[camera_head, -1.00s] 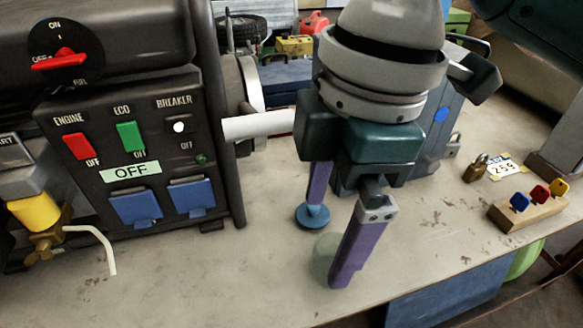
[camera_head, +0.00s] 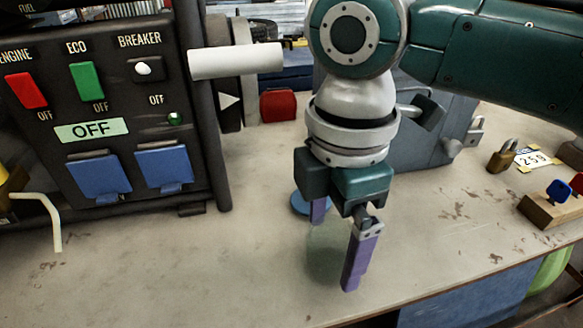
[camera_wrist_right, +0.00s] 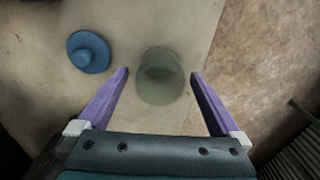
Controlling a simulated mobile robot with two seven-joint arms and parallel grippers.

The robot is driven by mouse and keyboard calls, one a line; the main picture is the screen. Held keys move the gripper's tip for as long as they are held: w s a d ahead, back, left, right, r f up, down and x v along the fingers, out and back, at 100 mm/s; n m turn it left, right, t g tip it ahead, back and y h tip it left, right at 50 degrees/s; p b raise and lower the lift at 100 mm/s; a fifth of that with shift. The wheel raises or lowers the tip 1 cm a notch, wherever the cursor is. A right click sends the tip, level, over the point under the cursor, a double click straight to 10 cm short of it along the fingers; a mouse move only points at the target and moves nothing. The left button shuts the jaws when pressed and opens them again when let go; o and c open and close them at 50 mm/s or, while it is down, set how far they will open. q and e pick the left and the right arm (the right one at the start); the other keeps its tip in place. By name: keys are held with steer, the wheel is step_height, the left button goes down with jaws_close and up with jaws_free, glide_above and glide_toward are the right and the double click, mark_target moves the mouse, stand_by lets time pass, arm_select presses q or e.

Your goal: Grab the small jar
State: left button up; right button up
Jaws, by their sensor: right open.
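The small jar (camera_head: 325,262) is a greenish, see-through glass vessel standing on the workbench near its front edge. In the head view it is partly hidden behind and between the purple fingers of my right gripper (camera_head: 335,245). In the right wrist view the jar (camera_wrist_right: 160,75) shows between and just ahead of the open fingertips (camera_wrist_right: 160,75), apart from both. A round blue lid with a knob (camera_wrist_right: 89,52) lies on the bench to the left of the jar; in the head view the lid (camera_head: 300,203) is partly hidden by a finger. My left gripper is not in view.
A dark generator panel (camera_head: 100,110) with switches stands at the left. A grey-blue box (camera_head: 430,130) is behind my right arm. A padlock (camera_head: 503,156) and a wooden key block (camera_head: 550,212) are at the right. The bench (camera_head: 200,270) is clear at front left.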

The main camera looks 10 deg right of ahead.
steer(key=shift+f, duration=0.7)
steer(key=c, duration=1.4)
steer(key=shift+r, duration=0.15)
